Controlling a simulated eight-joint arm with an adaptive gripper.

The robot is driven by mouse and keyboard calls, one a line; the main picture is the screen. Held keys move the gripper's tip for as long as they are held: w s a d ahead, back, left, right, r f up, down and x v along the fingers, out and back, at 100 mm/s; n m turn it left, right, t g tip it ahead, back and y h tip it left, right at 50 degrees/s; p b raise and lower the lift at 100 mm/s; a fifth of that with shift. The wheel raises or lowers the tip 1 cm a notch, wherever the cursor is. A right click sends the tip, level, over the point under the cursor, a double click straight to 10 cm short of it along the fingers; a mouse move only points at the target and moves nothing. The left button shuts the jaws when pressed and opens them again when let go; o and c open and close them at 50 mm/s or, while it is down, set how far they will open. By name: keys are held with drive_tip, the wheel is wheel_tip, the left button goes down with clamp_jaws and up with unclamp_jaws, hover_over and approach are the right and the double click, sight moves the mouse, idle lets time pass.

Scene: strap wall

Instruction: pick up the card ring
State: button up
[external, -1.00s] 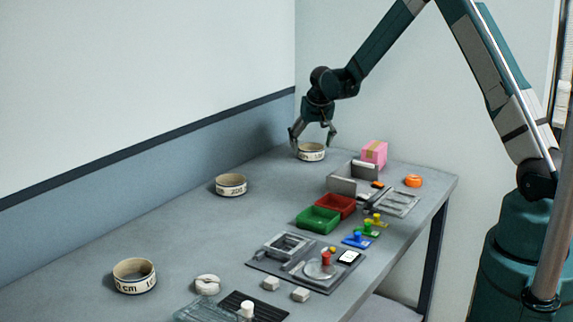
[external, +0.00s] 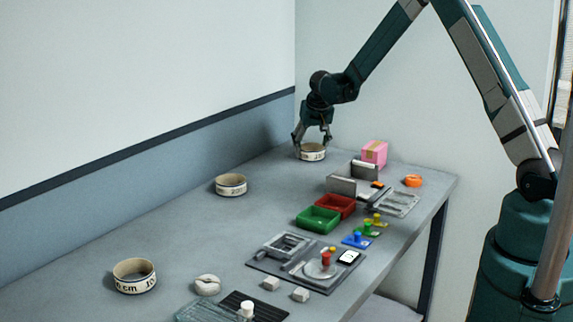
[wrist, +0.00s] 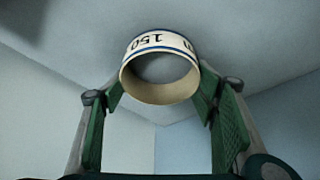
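The card ring (external: 313,154) is a cream band with dark printed figures, standing on the far end of the table by the wall. In the wrist view the ring (wrist: 163,92) shows "150" and a blue edge, with its open end toward me. My gripper (external: 312,139) is down over it, one finger at each side. In the wrist view my gripper's green pads (wrist: 161,88) meet the ring's left and right sides, closed in on it. The ring still rests on the table as far as I see. The exact contact at the fingertips is partly hidden.
Two similar rings stand along the wall side, one mid-table (external: 231,185) and one at the front left (external: 135,276). A pink box (external: 374,152), a grey holder (external: 342,186), and red (external: 335,206) and green (external: 318,220) trays lie to the right. Table around the gripped ring is clear.

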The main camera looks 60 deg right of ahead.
drive_tip(key=shift+c, duration=0.3)
wheel_tip(320, 180, up, 10)
drive_tip(key=shift+p, duration=0.35)
idle(0.5)
idle(0.7)
drive_tip(key=w+a+n+t+y+b, duration=0.1)
drive_tip(key=w+a+n+b, duration=0.15)
drive_tip(key=a, duration=1.75)
drive_tip(key=w+a+n+y+b, duration=0.1)
drive_tip(key=w+a+n, duration=0.15)
drive_tip(key=a, duration=1.85)
drive_tip(key=s+a+n+y+b, duration=0.1)
drive_tip(key=s+a+n, duration=0.2)
drive_tip(key=a, duration=1.4)
drive_tip(key=s+a+n+y+b, duration=0.1)
drive_tip(key=s+a+n, duration=0.2)
drive_tip(key=s+a, duration=0.7)
drive_tip(key=a, duration=0.6)
drive_tip(key=shift+a+r+b, duration=0.15)
drive_tip(key=shift+a+b, duration=0.2)
